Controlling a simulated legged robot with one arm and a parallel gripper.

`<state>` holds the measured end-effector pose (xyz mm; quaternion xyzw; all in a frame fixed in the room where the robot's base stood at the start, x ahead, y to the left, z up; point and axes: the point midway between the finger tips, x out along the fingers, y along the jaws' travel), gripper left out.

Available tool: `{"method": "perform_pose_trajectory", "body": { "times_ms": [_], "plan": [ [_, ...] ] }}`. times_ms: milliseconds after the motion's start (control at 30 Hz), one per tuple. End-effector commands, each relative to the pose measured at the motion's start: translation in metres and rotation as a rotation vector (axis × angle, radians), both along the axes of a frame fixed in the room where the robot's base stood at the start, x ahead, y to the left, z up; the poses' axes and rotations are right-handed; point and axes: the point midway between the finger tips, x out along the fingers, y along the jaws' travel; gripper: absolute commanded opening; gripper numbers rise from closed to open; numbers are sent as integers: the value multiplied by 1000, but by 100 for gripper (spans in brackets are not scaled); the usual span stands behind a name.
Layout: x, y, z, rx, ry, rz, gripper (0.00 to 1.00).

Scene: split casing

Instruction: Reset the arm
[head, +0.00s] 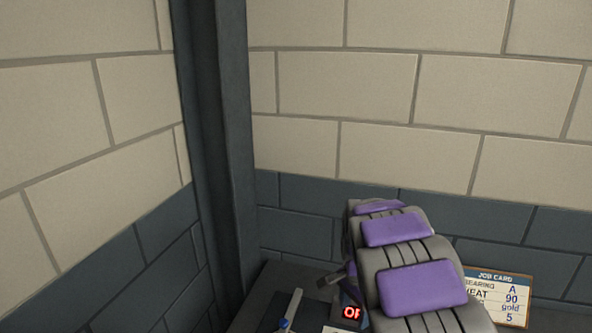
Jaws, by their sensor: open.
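My arm, grey with purple pads, rises from the bottom edge right of centre in the head view. It is folded over the bench and hides much of what lies behind it. A small dark part of my gripper (337,278) shows at the arm's left side, above the bench. Most of the gripper is hidden behind the arm. It is open, and I see nothing held in the part that shows.
A dark bench (262,290) stands in the wall corner. A job card (513,299) stands right of my arm. A dark pillar (228,150) fills the corner.

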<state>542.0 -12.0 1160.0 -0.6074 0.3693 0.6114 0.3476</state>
Motion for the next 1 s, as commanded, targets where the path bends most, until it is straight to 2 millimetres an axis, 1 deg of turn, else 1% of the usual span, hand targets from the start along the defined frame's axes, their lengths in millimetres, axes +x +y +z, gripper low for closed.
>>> {"method": "perform_pose_trajectory", "body": {
  "times_ms": [33,200,367,400,467,500,600,767,800,867,900,1000],
  "plan": [
    [-17,-2,8,-3,4,36,66],
    [-70,-5,30,-3,26,176,66],
    [-124,-5,43,9,52,315,66],
    [-138,-4,45,14,58,351,66],
    [-158,-3,48,22,65,407,66],
    [-172,-2,50,26,70,445,66],
    [-207,0,51,39,82,543,66],
    [-263,5,47,66,103,708,66],
    [-278,6,46,73,107,750,66],
    [-297,8,43,82,113,814,66],
    [-310,9,40,86,117,855,66],
    [-336,11,34,101,125,943,66]
  ]
}}
